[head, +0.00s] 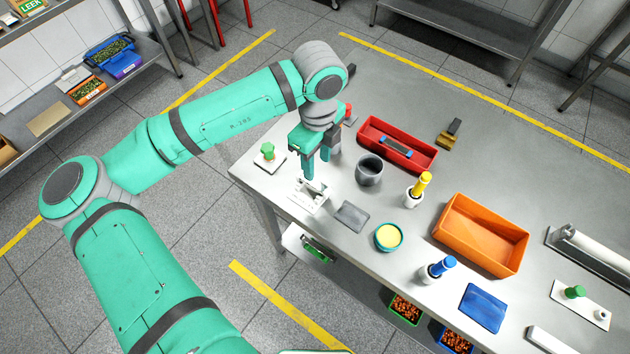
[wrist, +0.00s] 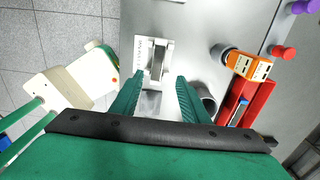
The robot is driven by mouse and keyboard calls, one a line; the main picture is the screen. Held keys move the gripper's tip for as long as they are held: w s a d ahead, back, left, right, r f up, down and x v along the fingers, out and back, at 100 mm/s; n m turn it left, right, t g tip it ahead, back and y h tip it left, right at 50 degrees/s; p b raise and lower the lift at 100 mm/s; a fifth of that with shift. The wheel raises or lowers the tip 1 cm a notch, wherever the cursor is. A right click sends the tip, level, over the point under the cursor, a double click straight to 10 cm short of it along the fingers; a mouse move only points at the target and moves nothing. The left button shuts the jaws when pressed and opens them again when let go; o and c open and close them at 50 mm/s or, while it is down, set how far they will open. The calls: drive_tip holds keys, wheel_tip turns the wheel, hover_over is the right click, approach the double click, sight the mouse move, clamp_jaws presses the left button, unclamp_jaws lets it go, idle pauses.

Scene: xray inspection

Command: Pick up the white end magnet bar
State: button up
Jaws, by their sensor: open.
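A small white labelled plate with a raised whitish piece (head: 308,195) lies near the table's left front edge. In the wrist view this raised piece (wrist: 157,62) has a dark slot or strip, and it lies ahead of and between my fingertips. It looks like the white end magnet bar or its holder; I cannot tell which. My gripper (head: 316,165) points down just above it, fingers apart and empty. The fingers also frame it in the wrist view (wrist: 158,84). Contact is not visible. A dark bar with blue parts (head: 396,143) lies in a red tray (head: 363,143).
A dark grey cup (head: 369,172) stands close to the right of my gripper. A grey pad (head: 352,216), yellow-topped bottle (head: 419,190), bowl (head: 388,237) and orange tray (head: 452,240) lie farther right. A green-knobbed white plate (head: 268,158) is left. The table's back right is mostly clear.

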sight(314, 183)
wheel_tip(314, 183, down, 2)
drive_tip(key=shift+s+f, duration=0.1)
drive_tip(key=shift+a+f, duration=0.35)
drive_tip(key=shift+f, duration=0.5)
wheel_tip(314, 183, down, 4)
drive_tip(key=shift+a+f, duration=0.1)
clamp_jaws()
